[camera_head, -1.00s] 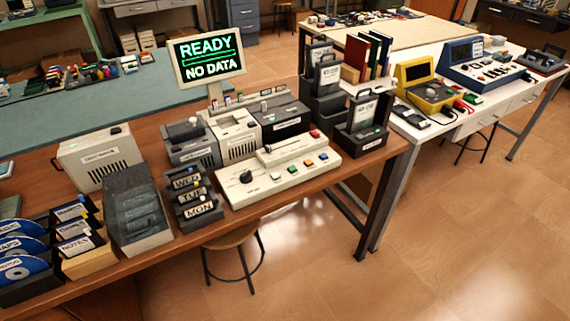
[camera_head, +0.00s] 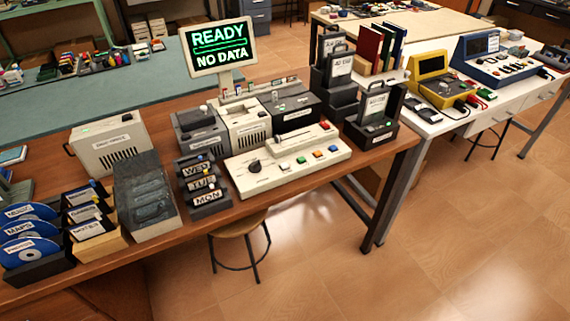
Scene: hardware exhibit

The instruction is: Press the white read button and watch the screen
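The cream control console (camera_head: 262,182) sits on the brown wooden bench. It has a black knob (camera_head: 254,166) and a row of small buttons: a pale one that looks white (camera_head: 284,166), then green (camera_head: 301,160), orange (camera_head: 318,154) and blue (camera_head: 333,149). A red button (camera_head: 325,125) is on the raised part behind. The lettering is too small to read. Neither of my grippers is in view.
Black cartridges marked WED, TUE and MON (camera_head: 203,184) stand left of the console. A black holder (camera_head: 371,132) stands to its right. Disc and card trays (camera_head: 40,268) fill the bench's left end. A stool (camera_head: 240,226) stands at its front. Floor at right is clear.

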